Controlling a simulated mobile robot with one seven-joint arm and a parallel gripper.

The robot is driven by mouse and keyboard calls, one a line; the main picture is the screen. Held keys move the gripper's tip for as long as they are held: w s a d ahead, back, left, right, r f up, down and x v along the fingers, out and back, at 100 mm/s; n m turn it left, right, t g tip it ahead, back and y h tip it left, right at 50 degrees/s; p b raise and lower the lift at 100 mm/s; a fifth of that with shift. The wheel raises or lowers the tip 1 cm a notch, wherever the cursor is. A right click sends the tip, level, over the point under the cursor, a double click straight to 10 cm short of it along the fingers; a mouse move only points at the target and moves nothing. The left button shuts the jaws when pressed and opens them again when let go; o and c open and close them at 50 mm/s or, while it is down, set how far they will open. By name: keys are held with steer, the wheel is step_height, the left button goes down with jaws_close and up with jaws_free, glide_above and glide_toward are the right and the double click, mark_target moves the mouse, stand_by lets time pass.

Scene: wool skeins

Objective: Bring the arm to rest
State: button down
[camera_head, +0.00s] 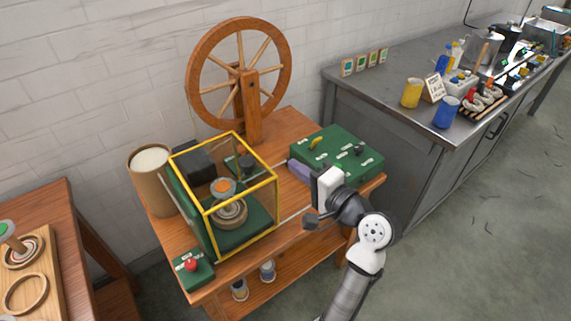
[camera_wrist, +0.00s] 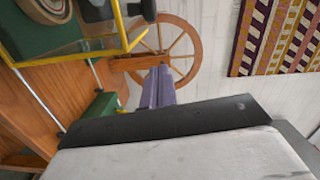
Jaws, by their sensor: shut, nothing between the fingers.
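My gripper (camera_head: 293,164) is above the right part of the wooden bench (camera_head: 283,248), between the yellow-framed machine and the green box. Its purple fingers point left and away, and they are shut with nothing between them. The fingers also show in the wrist view (camera_wrist: 158,87), side by side in front of the spinning wheel (camera_wrist: 170,45). My arm reaches up from the bottom of the head view, bent at the elbow. The hand hides part of the bench and of the green box's near left side.
The yellow-framed machine (camera_head: 240,196) stands left of my gripper. The green box (camera_head: 345,155) lies to the right, and the wooden wheel (camera_head: 190,85) stands behind. A grey counter (camera_head: 385,92) with cups and jars is at the right. The floor (camera_head: 480,230) at the right is clear.

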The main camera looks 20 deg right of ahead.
steer(key=shift+b+v, duration=0.35)
steer(key=shift+v, duration=1.8)
